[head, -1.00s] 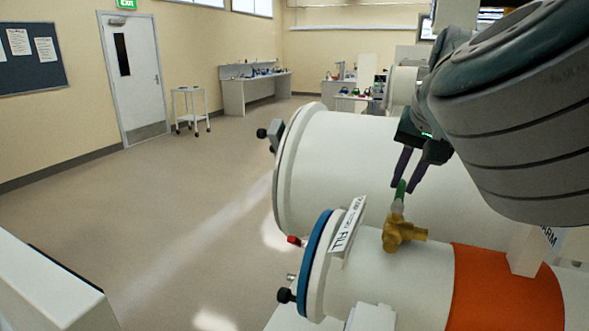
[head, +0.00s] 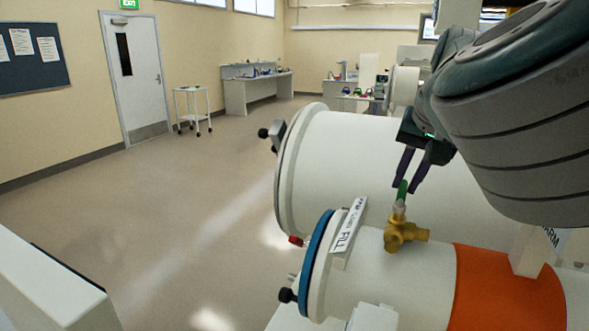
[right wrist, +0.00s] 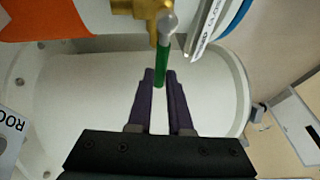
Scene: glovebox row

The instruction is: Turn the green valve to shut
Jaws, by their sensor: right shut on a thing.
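The valve has a brass body (head: 403,234) on top of the small white cylinder, with a green handle (head: 401,191) standing up from it. My right gripper (head: 408,184) has its two dark purple fingers on either side of the green handle's end and is shut on it. In the right wrist view the handle (right wrist: 161,62) runs from the silver stem to between the fingertips (right wrist: 160,80). The brass body (right wrist: 140,8) is at the top there. My left gripper is in neither view.
The small cylinder (head: 385,283) has a blue ring, an orange band (head: 505,290) and a FILL label (head: 348,229). A large white cylinder (head: 350,165) lies behind it. A white cart (head: 193,108) and bench stand far off. The floor at left is clear.

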